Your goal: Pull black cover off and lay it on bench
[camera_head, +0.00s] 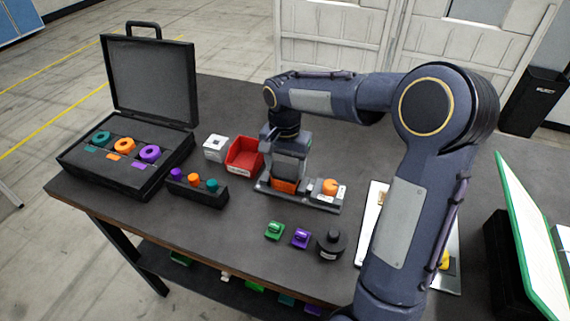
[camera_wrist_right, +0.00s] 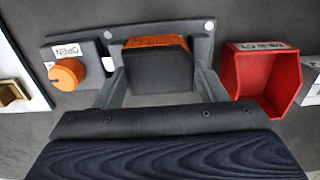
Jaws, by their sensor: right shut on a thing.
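The black cover (camera_wrist_right: 158,72) is a dark block between the two fingers of my right gripper (camera_wrist_right: 160,85) in the wrist view. The right gripper (camera_head: 288,172) also shows in the head view, pointing down over the grey fixture (camera_head: 318,204). It is shut on the black cover. An orange part (camera_wrist_right: 156,41) shows beyond the cover; it also shows below the gripper in the head view (camera_head: 284,186). I cannot tell whether the cover still touches it. The bench (camera_head: 220,235) has a dark grey top. My left gripper is not in view.
The fixture carries an orange knob (camera_head: 330,186) near an "OPEN" label. A red bin (camera_head: 244,157) and a white block (camera_head: 216,148) stand left of it. A black case (camera_head: 125,165) lies open farther left. Green (camera_head: 274,230), purple (camera_head: 300,237) and black (camera_head: 331,245) pieces stand in front.

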